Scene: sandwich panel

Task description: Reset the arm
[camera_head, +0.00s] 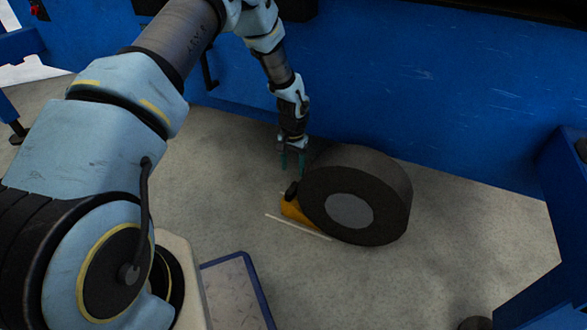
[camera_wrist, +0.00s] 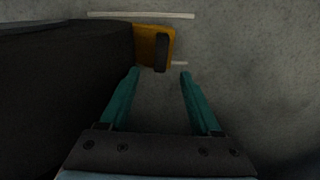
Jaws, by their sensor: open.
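My gripper (camera_head: 292,163) hangs at the end of my arm, pointing down, just left of and behind a large black wheel-like roll (camera_head: 390,190) with a grey centre. In the wrist view the two teal fingers of my gripper (camera_wrist: 159,75) are spread apart with nothing between them. An orange object with a black part (camera_head: 292,211) lies on the floor beside the black roll, partly hidden by it. It also shows in the wrist view, where the orange object (camera_wrist: 146,44) sits just beyond the fingertips. I cannot tell whether the gripper touches anything.
A thin pale strip (camera_head: 298,226) lies on the grey floor (camera_head: 470,230) in front of the orange object. A blue panel wall (camera_head: 450,90) runs along the back. Blue structures stand at the right. A blue-edged tray-like surface (camera_head: 232,290) is at the bottom.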

